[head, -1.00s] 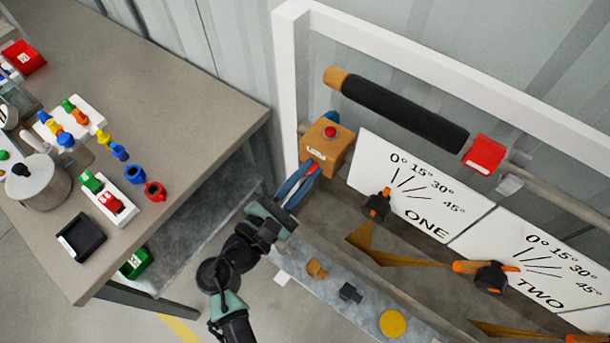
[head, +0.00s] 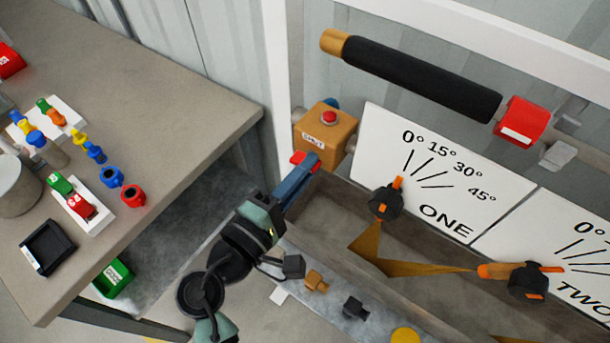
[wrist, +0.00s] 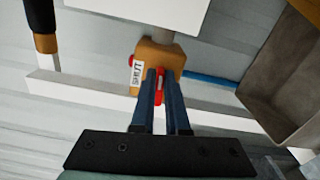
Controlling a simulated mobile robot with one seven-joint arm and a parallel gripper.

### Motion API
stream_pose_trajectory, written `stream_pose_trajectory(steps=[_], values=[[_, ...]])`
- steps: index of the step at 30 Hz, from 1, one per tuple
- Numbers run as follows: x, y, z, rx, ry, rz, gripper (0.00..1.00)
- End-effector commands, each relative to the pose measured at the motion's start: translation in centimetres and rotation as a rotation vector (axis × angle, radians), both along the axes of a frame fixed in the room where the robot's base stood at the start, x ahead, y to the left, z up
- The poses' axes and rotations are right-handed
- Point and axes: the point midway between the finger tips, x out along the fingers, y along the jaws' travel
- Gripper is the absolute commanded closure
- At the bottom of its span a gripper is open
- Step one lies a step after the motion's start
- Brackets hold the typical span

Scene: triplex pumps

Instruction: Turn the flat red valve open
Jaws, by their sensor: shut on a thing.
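The flat red valve (head: 298,157) shows at the tips of my gripper (head: 312,163), below an orange-brown box (head: 325,131). The box has a red button on top and a white label that seems to read SHUT. In the wrist view, the box (wrist: 160,56) lies straight ahead of my gripper (wrist: 163,76). A red strip of the valve (wrist: 160,96) shows between the two blue fingers. The fingers are shut on it and hide part of it. The exact angle of the valve is hard to tell.
A white frame post (head: 276,85) stands behind the box. A metal trough (head: 330,215) and white gauge panel ONE (head: 425,175) are right. A grey table (head: 175,90) with coloured pieces is left. A blue pipe (wrist: 210,76) leaves the box in the wrist view.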

Motion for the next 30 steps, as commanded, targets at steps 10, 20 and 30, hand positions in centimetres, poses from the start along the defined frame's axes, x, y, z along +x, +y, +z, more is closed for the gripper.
stream_pose_trajectory(steps=[10, 20, 30], values=[[-0.01, 0.07, -0.37, 0.111, -0.078, 0.002, 1.0], [-0.01, 0.07, -0.26, 0.131, -0.091, 0.002, 1.0], [-0.01, 0.05, -0.26, 0.128, -0.091, 0.001, 0.66]])
